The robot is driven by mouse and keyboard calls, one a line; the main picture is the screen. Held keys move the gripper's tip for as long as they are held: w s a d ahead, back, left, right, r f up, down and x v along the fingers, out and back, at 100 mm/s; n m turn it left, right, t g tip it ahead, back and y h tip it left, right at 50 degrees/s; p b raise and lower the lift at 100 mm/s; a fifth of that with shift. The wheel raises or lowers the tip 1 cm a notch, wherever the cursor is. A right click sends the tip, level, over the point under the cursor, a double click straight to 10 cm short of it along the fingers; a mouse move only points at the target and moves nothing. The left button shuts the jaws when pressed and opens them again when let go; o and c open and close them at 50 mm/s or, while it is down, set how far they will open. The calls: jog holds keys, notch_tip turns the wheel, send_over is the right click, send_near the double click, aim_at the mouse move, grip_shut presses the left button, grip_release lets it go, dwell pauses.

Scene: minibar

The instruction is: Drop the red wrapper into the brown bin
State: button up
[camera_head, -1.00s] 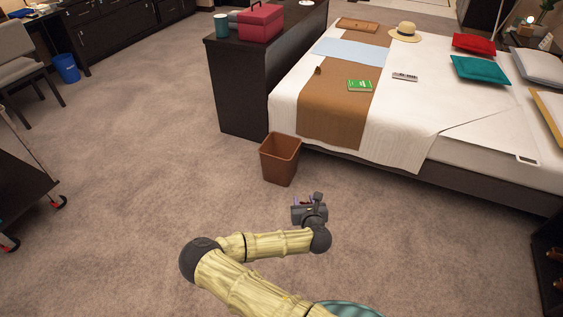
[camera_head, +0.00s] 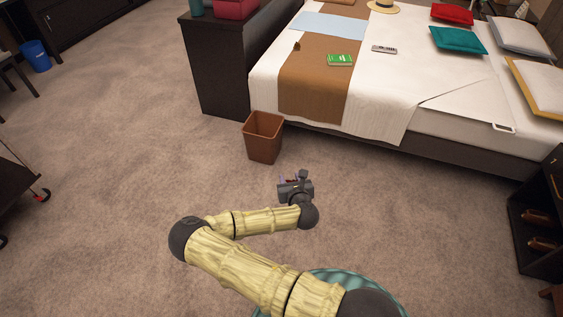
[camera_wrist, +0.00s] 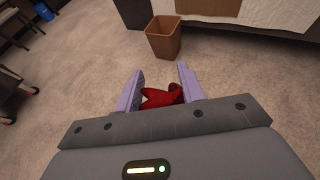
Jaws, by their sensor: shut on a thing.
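The brown bin (camera_head: 263,138) stands upright on the carpet at the foot of the bed. It also shows at the top middle of the wrist view (camera_wrist: 164,42), ahead of my fingertips. My gripper (camera_head: 288,179) is a short way in front of the bin and to its right in the head view. In the wrist view my gripper (camera_wrist: 160,82) is shut on the red wrapper (camera_wrist: 162,97), which sits between the two purple fingers. The wrapper's lower part is hidden behind the gripper body.
The bed (camera_head: 420,110) stands behind and right of the bin, a dark cabinet (camera_head: 222,75) behind it. A blue bin (camera_head: 36,56) is at the far left. A dark shelf (camera_head: 540,215) stands at the right. The carpet between my gripper and the brown bin is clear.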

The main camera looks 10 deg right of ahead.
jog(key=s+r+p, duration=0.8)
jog(key=s+p, duration=0.1)
jog(key=p, duration=0.6)
jog(key=shift+s+r, duration=0.15)
jog(key=shift+r, duration=0.2)
